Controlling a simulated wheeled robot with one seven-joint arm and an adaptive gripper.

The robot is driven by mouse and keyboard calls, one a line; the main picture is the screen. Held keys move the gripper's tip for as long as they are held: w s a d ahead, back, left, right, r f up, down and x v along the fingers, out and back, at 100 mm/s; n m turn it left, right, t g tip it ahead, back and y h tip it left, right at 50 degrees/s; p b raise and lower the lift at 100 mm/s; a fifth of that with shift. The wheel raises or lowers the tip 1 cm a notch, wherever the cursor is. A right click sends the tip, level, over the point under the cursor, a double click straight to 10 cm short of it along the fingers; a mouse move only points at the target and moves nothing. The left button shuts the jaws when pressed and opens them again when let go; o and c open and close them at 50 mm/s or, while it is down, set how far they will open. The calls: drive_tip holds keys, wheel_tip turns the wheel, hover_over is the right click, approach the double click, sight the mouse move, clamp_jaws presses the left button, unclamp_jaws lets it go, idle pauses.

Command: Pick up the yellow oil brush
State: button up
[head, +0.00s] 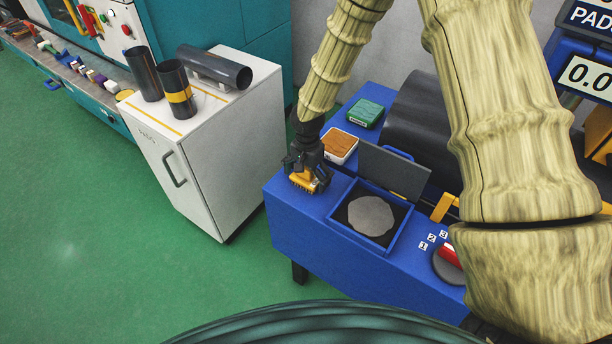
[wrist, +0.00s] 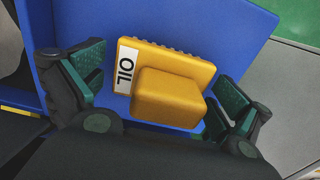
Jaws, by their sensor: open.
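The yellow oil brush (wrist: 168,90) lies on the blue bench, with a white label reading "OIL" at one end and a raised block as its handle. In the wrist view my gripper (wrist: 160,90) is open, with one finger beyond the label end and the other close to the opposite end. The brush sits between the fingers, and contact with them cannot be made out. In the head view the brush (head: 304,180) is directly under my gripper (head: 308,165), near the bench's left end, and is partly hidden by the fingers.
The blue bench (head: 310,226) also holds an open-lidded box with a grey disc (head: 371,216), a white tray of brown material (head: 340,143) and a green box (head: 366,113). A white cabinet (head: 215,150) with dark cylinders stands to the left. Green floor lies in front.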

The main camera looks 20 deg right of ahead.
sight(307, 169)
drive_tip(key=shift+f, duration=0.15)
drive_tip(key=c, duration=1.1)
drive_tip(key=shift+r+b, duration=0.6)
drive_tip(key=shift+r, duration=0.3)
drive_tip(key=shift+r+b, duration=0.45)
drive_tip(key=shift+r, duration=0.45)
drive_tip(key=s+b, duration=0.1)
drive_tip(key=s, duration=0.4)
drive_tip(key=s+a+r+b, duration=0.1)
drive_tip(key=s+b, duration=0.1)
drive_tip(key=s, duration=0.3)
drive_tip(key=s+a+b, duration=0.1)
drive_tip(key=s, duration=0.4)
drive_tip(key=shift+s+a+r+b, duration=0.25)
drive_tip(key=shift+s+b, duration=0.1)
drive_tip(key=shift+s, duration=0.05)
